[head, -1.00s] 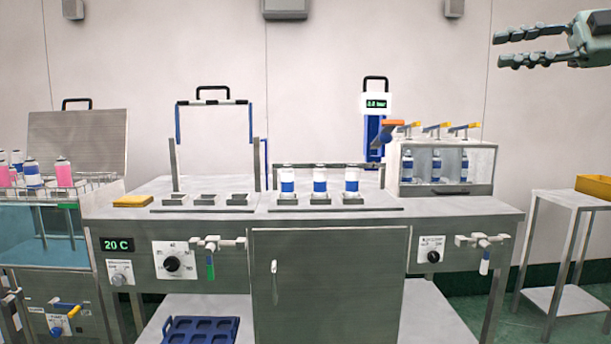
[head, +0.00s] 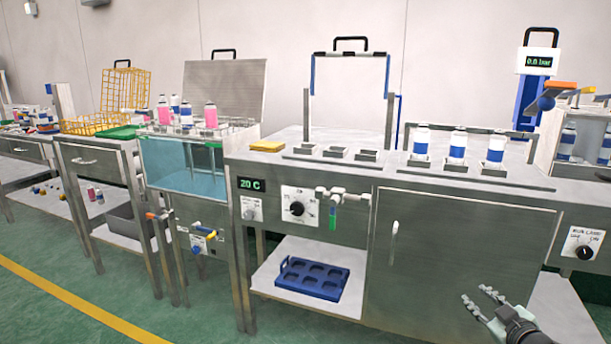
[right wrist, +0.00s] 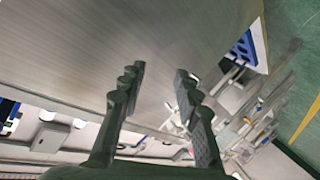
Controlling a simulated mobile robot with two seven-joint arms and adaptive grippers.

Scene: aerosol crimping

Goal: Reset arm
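My right gripper (head: 482,304) is low at the lower right of the head view, in front of the steel cabinet door (head: 455,265). In the right wrist view its two fingers (right wrist: 157,85) stand apart with nothing between them. The steel cabinet surface fills much of that view beyond the fingers. My left gripper is in neither current view. Three blue-and-white cans (head: 458,144) stand upright in a row on the bench, well above my right gripper.
A blue tray (head: 312,278) with round pockets lies on the low shelf. A water bath (head: 180,163) with pink and blue-white cans stands to the left. A yellow wire basket (head: 122,90) is farther left. The green floor in front is clear.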

